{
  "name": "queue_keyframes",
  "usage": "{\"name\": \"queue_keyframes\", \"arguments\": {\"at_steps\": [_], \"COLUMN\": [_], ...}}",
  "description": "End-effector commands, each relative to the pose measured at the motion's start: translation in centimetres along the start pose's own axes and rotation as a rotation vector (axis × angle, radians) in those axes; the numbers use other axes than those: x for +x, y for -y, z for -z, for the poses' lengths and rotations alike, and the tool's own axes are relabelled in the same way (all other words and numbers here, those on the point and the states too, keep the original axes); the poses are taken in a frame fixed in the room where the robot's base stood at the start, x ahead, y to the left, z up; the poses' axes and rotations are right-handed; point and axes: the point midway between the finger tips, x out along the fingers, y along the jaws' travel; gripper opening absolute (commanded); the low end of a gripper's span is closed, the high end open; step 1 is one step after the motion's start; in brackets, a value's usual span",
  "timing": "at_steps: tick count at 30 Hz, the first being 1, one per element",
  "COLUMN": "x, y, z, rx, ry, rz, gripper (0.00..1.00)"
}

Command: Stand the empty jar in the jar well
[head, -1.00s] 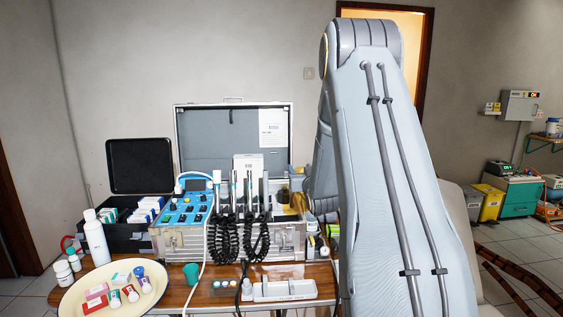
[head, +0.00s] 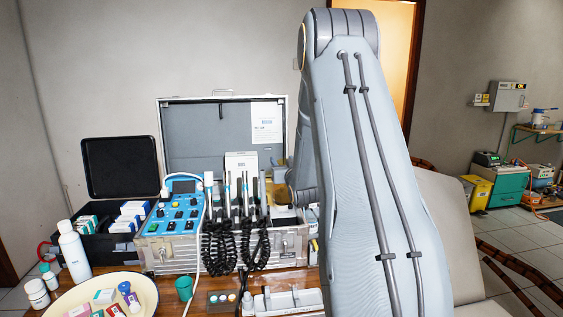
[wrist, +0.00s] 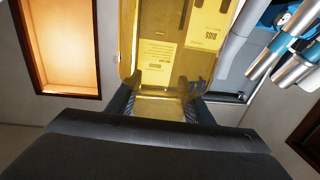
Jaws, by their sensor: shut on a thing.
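The empty jar (wrist: 160,30) is clear amber in the wrist view. My gripper (wrist: 159,92) is shut on it, one dark finger on each side near its lower end in the picture. Printed labels show through its wall. In the head view an amber patch (head: 275,191) shows beside my arm, over the right part of the open metal case (head: 160,258). My arm hides most of the gripper there. I cannot make out the jar well clearly; the right end of the case is partly behind my arm.
Corded handpieces (head: 233,200) stand upright in the case, left of the amber patch. A blue control panel (head: 176,215) is farther left. A white tray (head: 290,301), a green cup (head: 184,288) and a round cream plate (head: 141,285) are on the table in front.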

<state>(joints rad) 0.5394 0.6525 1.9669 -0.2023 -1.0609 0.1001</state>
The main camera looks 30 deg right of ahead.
Motion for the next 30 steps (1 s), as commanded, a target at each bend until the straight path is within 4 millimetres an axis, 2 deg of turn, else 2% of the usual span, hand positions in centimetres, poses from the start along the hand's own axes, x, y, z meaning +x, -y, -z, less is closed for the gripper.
{"name": "queue_keyframes", "arguments": {"at_steps": [11,30], "x": [0.0,-0.3], "y": [0.0,-0.1], "z": [-3.3,-3.7], "rx": [0.000,0.000], "ry": [0.001,-0.001], "rz": [0.000,0.000], "gripper": [0.16,0.16]}}
